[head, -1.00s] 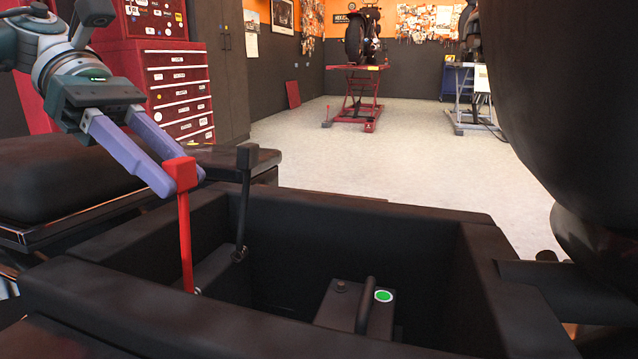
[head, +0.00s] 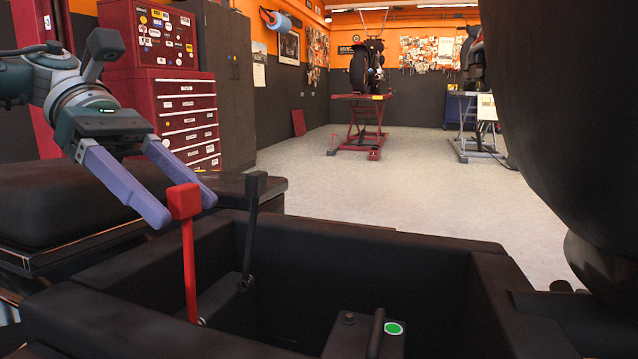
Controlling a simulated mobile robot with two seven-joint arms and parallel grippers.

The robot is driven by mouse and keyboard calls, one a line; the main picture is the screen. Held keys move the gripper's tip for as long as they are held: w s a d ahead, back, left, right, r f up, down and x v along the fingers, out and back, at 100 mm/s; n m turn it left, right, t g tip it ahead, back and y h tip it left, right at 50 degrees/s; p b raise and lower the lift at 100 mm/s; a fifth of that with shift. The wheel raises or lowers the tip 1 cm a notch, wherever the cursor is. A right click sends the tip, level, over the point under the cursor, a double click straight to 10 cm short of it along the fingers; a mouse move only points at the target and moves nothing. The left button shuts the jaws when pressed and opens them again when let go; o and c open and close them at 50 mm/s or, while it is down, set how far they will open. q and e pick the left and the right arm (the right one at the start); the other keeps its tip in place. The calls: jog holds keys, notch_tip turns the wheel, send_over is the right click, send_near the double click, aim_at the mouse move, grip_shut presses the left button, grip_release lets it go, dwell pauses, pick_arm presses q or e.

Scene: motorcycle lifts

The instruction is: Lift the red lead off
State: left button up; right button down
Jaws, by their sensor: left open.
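The red lead (head: 187,240) stands upright at the left inside a black open box, with a red block-shaped head on a thin red stem. Its foot meets a small metal fitting low in the box. My left gripper (head: 184,211) is open, its two lilac fingers pointing down to the right. The fingertips are at the lead's head, one on each side in the picture; I cannot tell whether they touch it. A black lead (head: 251,225) stands just to the right. My right gripper is not in view.
The black box (head: 380,245) has raised walls around the leads. A dark block with a green round mark (head: 393,328) sits in it at the bottom. A large dark rounded body (head: 570,120) fills the right side. Open floor lies beyond.

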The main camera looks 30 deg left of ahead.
pick_arm(q)
jog(key=p+v, duration=0.3)
jog(key=v, duration=0.7)
dwell(0.6)
jog(key=shift+w+d, duration=0.1)
